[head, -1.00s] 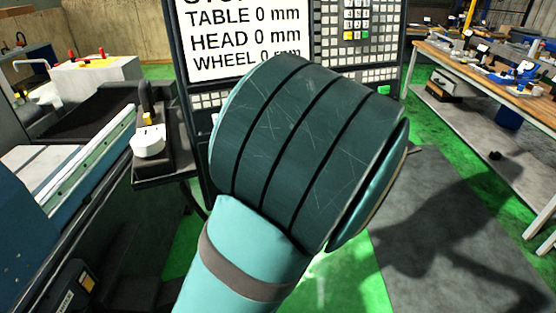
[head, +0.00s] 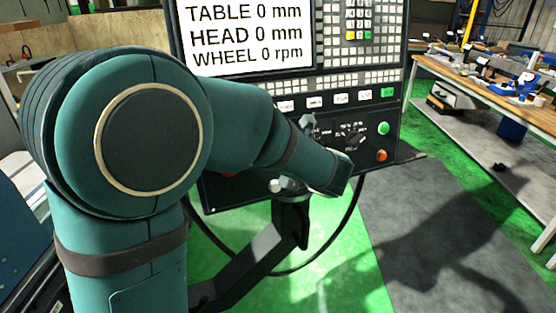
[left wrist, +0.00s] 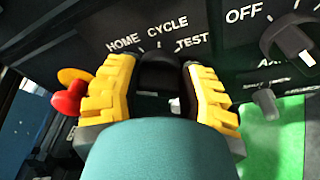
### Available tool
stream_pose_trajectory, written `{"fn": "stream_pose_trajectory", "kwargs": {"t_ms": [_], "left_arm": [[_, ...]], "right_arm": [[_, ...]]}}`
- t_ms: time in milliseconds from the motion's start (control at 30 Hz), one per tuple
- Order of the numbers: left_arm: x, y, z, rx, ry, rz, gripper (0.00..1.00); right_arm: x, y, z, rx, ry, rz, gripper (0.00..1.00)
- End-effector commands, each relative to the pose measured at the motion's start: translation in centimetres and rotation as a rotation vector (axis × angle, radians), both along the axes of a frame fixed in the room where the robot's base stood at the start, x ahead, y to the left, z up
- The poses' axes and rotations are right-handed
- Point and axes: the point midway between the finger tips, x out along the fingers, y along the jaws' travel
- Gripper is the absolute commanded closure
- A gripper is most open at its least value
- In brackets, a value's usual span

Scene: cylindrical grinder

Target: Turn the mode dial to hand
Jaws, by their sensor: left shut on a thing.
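The mode dial (left wrist: 158,68) is a dark knob in the left wrist view, with HOME, CYCLE and TEST printed around its upper side. Its lower part and any other labels are hidden, and I cannot tell which label it points to. My left gripper (left wrist: 157,80) has its yellow fingers on both sides of this knob, shut on it. In the head view my left arm covers the dial and most of the gripper. My right gripper is in neither view.
A second dial marked OFF (left wrist: 288,40) and a small toggle switch (left wrist: 266,103) sit right of the mode dial. A red button (left wrist: 69,100) is on its left. The control panel (head: 393,90) also has green and orange buttons. A workbench (head: 480,85) stands at the right.

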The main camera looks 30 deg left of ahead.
Motion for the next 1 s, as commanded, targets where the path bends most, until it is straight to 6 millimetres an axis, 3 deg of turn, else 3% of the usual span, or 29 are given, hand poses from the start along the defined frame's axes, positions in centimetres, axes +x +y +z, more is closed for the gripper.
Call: {"fn": "stream_pose_trajectory", "kwargs": {"t_ms": [500,533,600,1000], "left_arm": [[0.08,0.09,0.22,-0.008,-0.019,0.003,0.95],[0.08,0.09,0.22,-0.008,-0.019,0.003,0.49],[0.06,0.08,0.19,-0.009,-0.018,0.004,0.26],[-0.18,-0.43,0.23,-0.01,-0.016,0.001,0.26]], "right_arm": [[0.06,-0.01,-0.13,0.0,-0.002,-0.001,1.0],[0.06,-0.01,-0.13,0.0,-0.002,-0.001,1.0],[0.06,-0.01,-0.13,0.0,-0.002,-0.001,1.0],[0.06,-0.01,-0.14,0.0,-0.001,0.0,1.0]]}}
